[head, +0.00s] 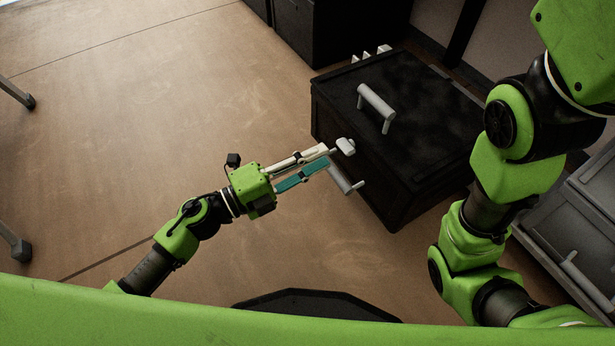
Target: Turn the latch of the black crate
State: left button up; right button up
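The black crate (365,168) stands on the floor right of centre, its lid down. A pale latch knob (346,146) sticks out from the upper part of its front. A grey bar handle (345,179) is on the front just below the latch, and another grey handle (376,102) is on the lid. My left gripper (327,156) is in front of the crate, its tips just left of the latch and apart from it as far as I can see. Its pale and teal fingers are apart with nothing between them. My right gripper is out of view.
Dark cabinets (322,30) stand behind the crate. A grey case with a bar handle (590,220) is at the right edge, partly behind my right arm. The brown floor (170,100) to the left is clear, apart from grey feet (22,100) at the left edge.

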aim_at(341, 149)
pick_arm(q)
jog(key=shift+m+y, duration=0.3)
jog(key=shift+y, duration=0.3)
jog(key=w+d+f, duration=0.2)
jog(key=w, duration=0.1)
jog(key=w+d+f, duration=0.1)
jog(key=w, duration=0.1)
jog(key=shift+w+d+f, duration=0.15)
jog(key=shift+d+f, duration=0.1)
jog(key=shift+d, duration=0.1)
jog(key=shift+w+d+f, duration=0.1)
jog(key=shift+w+d, duration=0.3)
jog(key=shift+d, duration=0.15)
grip_shut()
jog(key=m, duration=1.7)
jog(key=shift+m, duration=0.4)
jog(key=shift+o, duration=1.3)
grip_release()
